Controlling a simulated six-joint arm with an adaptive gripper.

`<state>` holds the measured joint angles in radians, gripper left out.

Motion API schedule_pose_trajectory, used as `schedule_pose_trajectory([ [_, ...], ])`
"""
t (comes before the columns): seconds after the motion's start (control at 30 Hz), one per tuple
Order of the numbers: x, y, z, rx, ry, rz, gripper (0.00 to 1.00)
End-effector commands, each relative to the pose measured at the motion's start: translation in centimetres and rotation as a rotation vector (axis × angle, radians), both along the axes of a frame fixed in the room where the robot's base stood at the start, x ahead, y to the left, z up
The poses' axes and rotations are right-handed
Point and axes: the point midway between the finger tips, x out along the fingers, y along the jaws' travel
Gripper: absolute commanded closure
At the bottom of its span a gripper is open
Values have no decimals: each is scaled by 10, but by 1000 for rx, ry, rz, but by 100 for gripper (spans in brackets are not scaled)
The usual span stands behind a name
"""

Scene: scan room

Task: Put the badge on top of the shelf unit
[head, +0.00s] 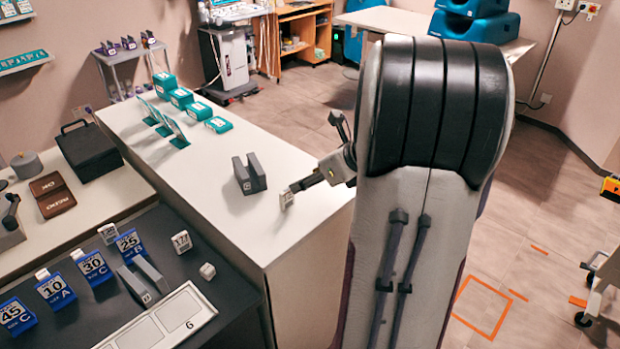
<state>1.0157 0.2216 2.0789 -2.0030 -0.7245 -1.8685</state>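A small white-and-grey badge (287,199) shows at the tips of my gripper (294,188), over the right part of the white counter (243,195). The fingers meet its upper part. I see them from the side, so the gap between them is hidden, and I cannot tell whether they grip it or whether it touches the counter. Similar small white pieces stand on the dark worktop: one with markings (181,241), another (108,233) and a plain one (207,270). A light-grey shelf unit (122,56) with several purple-and-white items on top stands at the back left.
A dark grey slotted holder (249,175) stands left of my gripper. Teal boxes (181,98) line the counter's far end. Several blue numbered blocks (93,264) and a white tray (165,322) are on the dark worktop. The counter's middle is clear. My arm hides part of the room.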

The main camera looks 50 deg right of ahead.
Motion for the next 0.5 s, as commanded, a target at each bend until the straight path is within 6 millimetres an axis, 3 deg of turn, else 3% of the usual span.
schedule_pose_trajectory([
  [0.5,3,0,4,2,-8,-19,53],
])
